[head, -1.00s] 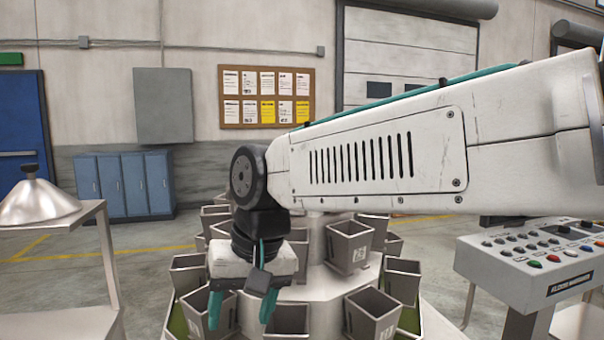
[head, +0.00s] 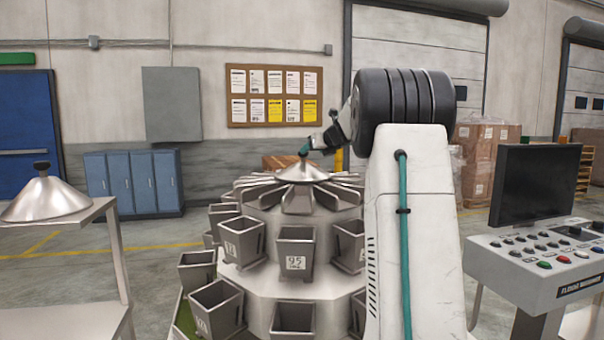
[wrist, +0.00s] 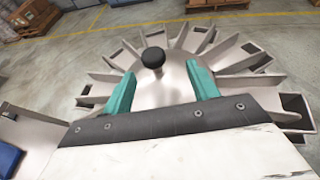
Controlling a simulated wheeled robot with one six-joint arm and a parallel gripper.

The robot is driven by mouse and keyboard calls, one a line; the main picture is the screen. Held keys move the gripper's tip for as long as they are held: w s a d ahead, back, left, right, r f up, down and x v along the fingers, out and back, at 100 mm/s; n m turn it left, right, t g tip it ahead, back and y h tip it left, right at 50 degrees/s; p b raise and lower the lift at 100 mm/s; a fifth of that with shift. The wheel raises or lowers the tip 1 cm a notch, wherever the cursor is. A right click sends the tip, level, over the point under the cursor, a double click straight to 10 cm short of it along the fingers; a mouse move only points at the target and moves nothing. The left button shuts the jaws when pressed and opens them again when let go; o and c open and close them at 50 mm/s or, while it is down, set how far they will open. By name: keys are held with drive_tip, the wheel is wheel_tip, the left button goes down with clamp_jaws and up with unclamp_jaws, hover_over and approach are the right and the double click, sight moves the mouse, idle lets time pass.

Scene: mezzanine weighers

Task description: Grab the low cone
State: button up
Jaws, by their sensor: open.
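A low metal cone (head: 302,171) sits at the centre of the weigher's top, among radial chutes. In the wrist view this cone (wrist: 160,92) has a black knob (wrist: 153,57). My gripper (wrist: 160,69) is open and empty, its teal fingers either side of the cone's middle, with the knob showing just beyond their tips. In the head view my gripper (head: 305,151) is at the cone's peak, hiding the knob; I cannot tell whether it touches. Another metal cone (head: 45,198) with a black knob stands on the side table at the left.
The weigher's grey buckets (head: 296,250) ring its body below the chutes. The side table (head: 100,212) is at the left. A control console (head: 530,270) with a monitor (head: 537,185) stands at the right. Wrapped boxes (head: 485,150) are behind.

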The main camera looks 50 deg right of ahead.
sight(303, 164)
drive_tip(key=x, duration=0.4)
drive_tip(key=a+x, duration=0.1)
drive_tip(key=x, duration=0.2)
drive_tip(key=shift+w, duration=0.25)
clamp_jaws()
